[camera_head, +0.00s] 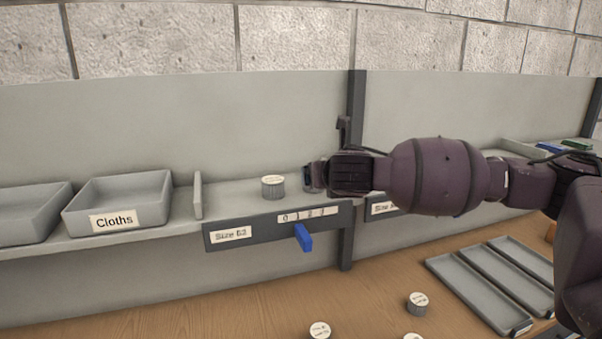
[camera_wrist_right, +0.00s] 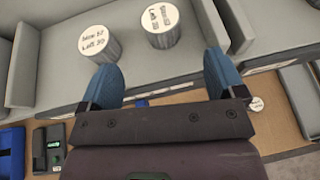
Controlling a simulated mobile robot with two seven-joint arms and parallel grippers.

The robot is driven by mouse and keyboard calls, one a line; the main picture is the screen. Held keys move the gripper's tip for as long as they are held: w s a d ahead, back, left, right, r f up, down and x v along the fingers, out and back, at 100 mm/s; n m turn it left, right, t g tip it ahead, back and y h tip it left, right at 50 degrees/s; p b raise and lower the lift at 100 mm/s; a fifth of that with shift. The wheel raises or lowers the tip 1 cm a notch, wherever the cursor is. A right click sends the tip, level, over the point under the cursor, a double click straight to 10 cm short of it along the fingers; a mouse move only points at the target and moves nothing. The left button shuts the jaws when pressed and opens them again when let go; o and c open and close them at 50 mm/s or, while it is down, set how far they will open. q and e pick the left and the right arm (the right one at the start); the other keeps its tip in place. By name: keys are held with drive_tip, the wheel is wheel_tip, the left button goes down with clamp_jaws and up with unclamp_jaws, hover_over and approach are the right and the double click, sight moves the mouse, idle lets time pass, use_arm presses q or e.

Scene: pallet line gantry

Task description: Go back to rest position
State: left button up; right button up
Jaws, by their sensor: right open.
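My right gripper (camera_head: 308,178) reaches in from the right at the shelf, near a small ribbed grey canister with a white lid (camera_head: 273,187), which stands upright just left of the fingertips. In the right wrist view the two blue fingers of my right gripper (camera_wrist_right: 163,72) are apart with nothing between them. Beyond them stand two lidded canisters, a left one (camera_wrist_right: 101,45) and a right one (camera_wrist_right: 161,25), apart from the fingers. In the head view only one of these shows clear of the gripper. My left gripper is out of view.
The shelf front carries a "Size" label plate (camera_head: 230,235) and a blue tab (camera_head: 303,238). A grey "Cloths" bin (camera_head: 152,190) stands left, past a thin divider (camera_head: 198,195). Below, canisters (camera_head: 417,304) and grey trays (camera_head: 470,292) lie on the wooden bench. A dark post (camera_head: 356,105) rises behind my arm.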

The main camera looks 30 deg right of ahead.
sight(305, 252)
drive_tip(key=s+a+f+m+y, duration=0.1)
drive_tip(key=a+f, duration=0.2)
drive_tip(key=f, duration=0.1)
drive_tip(key=s+a+f+m+g, duration=0.1)
drive_tip(key=s+a+f+m, duration=0.1)
drive_tip(key=f, duration=0.3)
drive_tip(key=s+a+f+m+g+y, duration=0.1)
drive_tip(key=s+a+f+m, duration=0.1)
drive_tip(key=f, duration=0.3)
drive_tip(key=shift+a+y, duration=0.3)
drive_tip(key=shift+a, duration=0.5)
drive_tip(key=s+a+f+m+g+y, duration=0.2)
drive_tip(key=s+a+f+m, duration=0.3)
drive_tip(key=s+f+m, duration=0.3)
drive_tip(key=s+d+f+m+g, duration=0.1)
drive_tip(key=s+f+m+g, duration=0.3)
drive_tip(key=s+m, duration=0.6)
drive_tip(key=s+f+m+g, duration=0.1)
drive_tip(key=s+f+m, duration=0.5)
drive_tip(key=s+m, duration=0.45)
drive_tip(key=w+f+n+t, duration=0.1)
drive_tip(key=w+f+t, duration=0.2)
drive_tip(key=f, duration=0.3)
drive_tip(key=w+f+n+t+b, duration=0.1)
drive_tip(key=w+f+t, duration=0.2)
drive_tip(key=f+t, duration=0.2)
drive_tip(key=shift+f+n, duration=0.35)
drive_tip(key=shift+f, duration=0.25)
